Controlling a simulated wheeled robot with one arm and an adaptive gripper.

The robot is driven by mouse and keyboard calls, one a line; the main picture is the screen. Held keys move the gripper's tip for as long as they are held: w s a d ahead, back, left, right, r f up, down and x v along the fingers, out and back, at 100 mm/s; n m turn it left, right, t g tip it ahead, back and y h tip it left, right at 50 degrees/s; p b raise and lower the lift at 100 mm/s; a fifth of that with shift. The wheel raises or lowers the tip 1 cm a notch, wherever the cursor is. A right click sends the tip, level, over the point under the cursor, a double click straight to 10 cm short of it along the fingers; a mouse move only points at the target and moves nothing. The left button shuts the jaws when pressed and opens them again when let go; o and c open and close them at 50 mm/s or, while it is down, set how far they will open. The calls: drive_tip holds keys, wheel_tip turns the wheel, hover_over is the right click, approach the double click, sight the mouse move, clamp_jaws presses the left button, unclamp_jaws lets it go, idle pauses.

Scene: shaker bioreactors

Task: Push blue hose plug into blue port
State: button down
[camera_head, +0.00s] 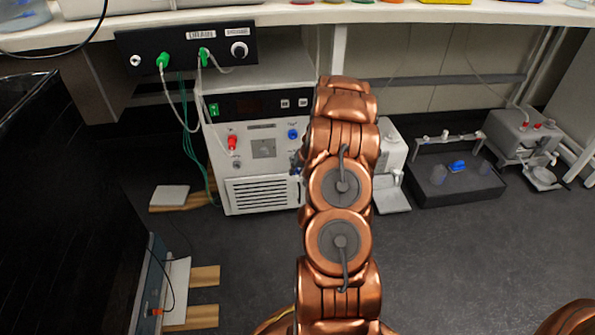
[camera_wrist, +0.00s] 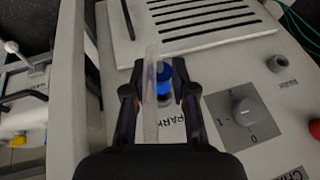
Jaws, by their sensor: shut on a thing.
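In the wrist view my gripper (camera_wrist: 162,96) is shut on the blue hose plug (camera_wrist: 163,72), which sits between its two dark fingers. A pale translucent hose (camera_wrist: 150,100) runs along the plug's left side. The plug is in front of the white unit's panel, near a label partly reading "PARK"; I cannot tell whether it touches a socket there. In the head view the blue port (camera_head: 293,134) shows on the upper right of the white unit (camera_head: 218,175), just left of my arm. My gripper is mostly hidden behind my arm there.
A red plug (camera_head: 232,142) is on the panel's left, with a grey knob (camera_head: 263,148) between. Green and pale hoses hang from the black box (camera_head: 185,48) above. A grey tray (camera_head: 455,192) stands on the right. Dark floor in front is clear.

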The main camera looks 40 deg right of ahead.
sight(296, 139)
drive_tip(key=shift+s+a+b, duration=0.9)
drive_tip(key=shift+s+b, duration=0.1)
drive_tip(key=shift+s, duration=0.1)
wheel_tip(296, 139, up, 12)
drive_tip(key=p, duration=0.7)
drive_tip(key=w+d+p, duration=0.2)
drive_tip(key=p, duration=0.1)
drive_tip(key=shift+w+d, duration=0.1)
drive_tip(key=shift+w, duration=0.3)
drive_tip(key=shift+w+d+p, duration=0.7)
drive_tip(key=shift+w, duration=0.2)
idle(2.5)
drive_tip(key=c, duration=0.9)
unclamp_jaws()
